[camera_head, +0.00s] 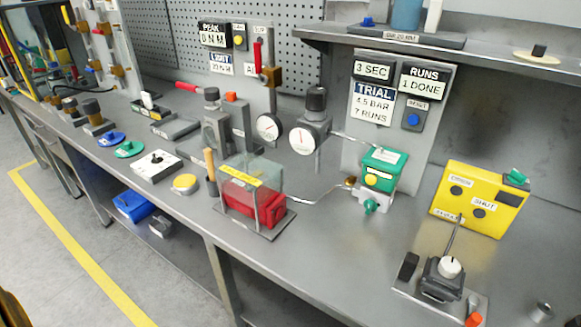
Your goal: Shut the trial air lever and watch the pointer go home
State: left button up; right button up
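No lever is legibly marked as the trial air lever. A green handle (370,206) sits low on the small valve under the green box (383,168), and a pipe runs left from this valve. A red lever (257,56) stands upright on a brass valve on the back panel. Two round white gauges, a left one (268,127) and a right one (302,141), face forward; their pointers are too small to read surely. A TRIAL sign (374,103) reads 4.5 bar, 7 runs. Neither of my grippers is in view.
A clear guard (252,172) covers a red actuator (250,205) mid-bench. A yellow box (482,198) marked OPEN and SHUT stands right, behind a black unit with a white knob (450,266). A shelf (440,52) overhangs the back right.

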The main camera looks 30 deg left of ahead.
aim_at(263, 80)
jog(key=u, duration=1.15)
